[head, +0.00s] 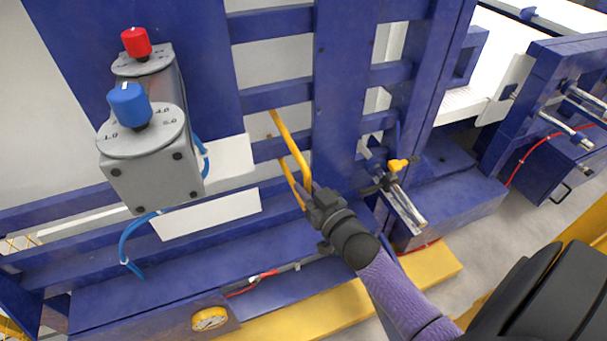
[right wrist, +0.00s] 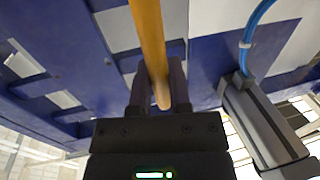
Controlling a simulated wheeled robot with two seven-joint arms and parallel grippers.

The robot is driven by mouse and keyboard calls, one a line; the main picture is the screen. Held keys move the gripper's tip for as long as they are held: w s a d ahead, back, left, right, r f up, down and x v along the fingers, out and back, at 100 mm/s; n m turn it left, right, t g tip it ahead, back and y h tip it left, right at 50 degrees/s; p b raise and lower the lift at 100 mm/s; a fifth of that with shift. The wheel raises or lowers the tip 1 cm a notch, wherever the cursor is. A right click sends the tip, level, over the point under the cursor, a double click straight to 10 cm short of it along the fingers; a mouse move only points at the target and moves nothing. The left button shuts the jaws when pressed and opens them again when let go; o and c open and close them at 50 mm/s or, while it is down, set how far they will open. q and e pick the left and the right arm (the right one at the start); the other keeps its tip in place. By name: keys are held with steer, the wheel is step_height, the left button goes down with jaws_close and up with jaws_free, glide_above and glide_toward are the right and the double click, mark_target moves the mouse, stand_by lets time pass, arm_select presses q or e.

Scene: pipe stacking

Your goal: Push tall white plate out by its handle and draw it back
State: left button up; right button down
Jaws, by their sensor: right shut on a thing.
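A yellow bar handle (head: 290,145) stands out from the blue frame near the middle of the head view. White plate surface (head: 270,65) shows through gaps between the blue bars behind it; much of it is hidden. My right gripper (head: 310,194) is shut on the lower part of the handle. In the right wrist view the handle (right wrist: 147,40) runs down between the two dark fingers of my right gripper (right wrist: 158,88). My left gripper is not in view.
A grey box (head: 150,165) with red and blue knobs stands left of the handle. A metal fitting with a yellow knob (head: 398,165) is close on the right of my gripper. A blue ledge (head: 170,285) and yellow base edge (head: 300,320) lie below.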

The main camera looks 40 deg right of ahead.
steer(key=c, duration=0.6)
jaws_free()
steer(key=shift+s+a, duration=0.1)
steer(key=shift+s, duration=0.15)
steer(key=shift+w, duration=0.1)
steer(key=s+p, duration=0.2)
steer(key=s, duration=0.8)
steer(key=shift+a+p, duration=0.15)
steer(key=shift+p, duration=0.2)
